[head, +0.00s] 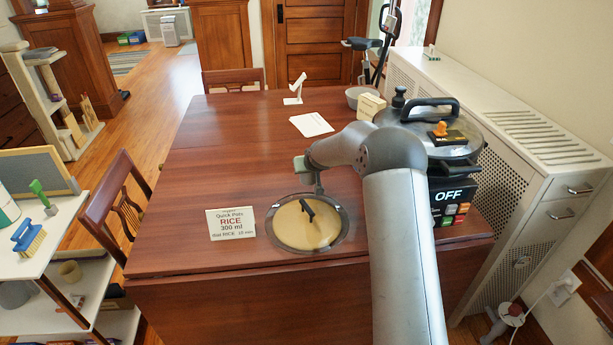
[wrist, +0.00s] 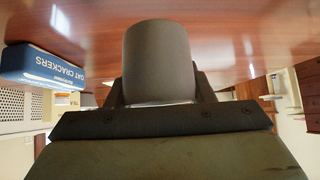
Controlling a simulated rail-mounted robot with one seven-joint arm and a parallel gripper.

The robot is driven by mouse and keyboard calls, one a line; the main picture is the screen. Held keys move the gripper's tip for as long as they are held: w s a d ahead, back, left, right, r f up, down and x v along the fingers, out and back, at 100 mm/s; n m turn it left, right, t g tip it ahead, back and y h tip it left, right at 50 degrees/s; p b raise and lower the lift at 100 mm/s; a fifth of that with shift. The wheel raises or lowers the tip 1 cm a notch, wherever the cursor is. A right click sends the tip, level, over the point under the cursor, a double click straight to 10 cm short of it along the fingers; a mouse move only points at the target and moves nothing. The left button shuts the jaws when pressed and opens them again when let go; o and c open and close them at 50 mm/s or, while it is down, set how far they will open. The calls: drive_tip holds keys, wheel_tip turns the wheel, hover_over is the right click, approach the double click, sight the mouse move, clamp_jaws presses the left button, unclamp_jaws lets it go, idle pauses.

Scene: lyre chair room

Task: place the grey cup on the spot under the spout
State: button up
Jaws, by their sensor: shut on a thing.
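The grey cup (wrist: 158,62) is between the two dark fingers of my gripper (wrist: 160,88) in the wrist view. The gripper is shut on it. The wrist picture is upside down, with the brown tabletop across its top. In the head view my arm reaches over the table (head: 245,130), with its wrist end beyond a round tan disc. I cannot make out the cup there. I cannot identify a spout, or a spot under one, in either view.
A cooker (head: 455,140) with an OFF display stands at the table's right. A blue OAT CRACKERS box (wrist: 55,66) is beside the cup in the wrist view.

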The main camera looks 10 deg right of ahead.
sight(306, 177)
drive_tip(key=x, duration=0.3)
drive_tip(key=shift+d+f, duration=0.15)
drive_tip(key=shift+f, duration=0.1)
drive_tip(key=shift+f+p, duration=0.55)
drive_tip(key=shift+f, duration=0.9)
drive_tip(key=shift+f, duration=0.1)
drive_tip(key=shift+f+b, duration=0.1)
drive_tip(key=shift+b, duration=0.2)
drive_tip(key=o, duration=1)
drive_tip(key=shift+o, duration=0.2)
drive_tip(key=shift+r, duration=0.2)
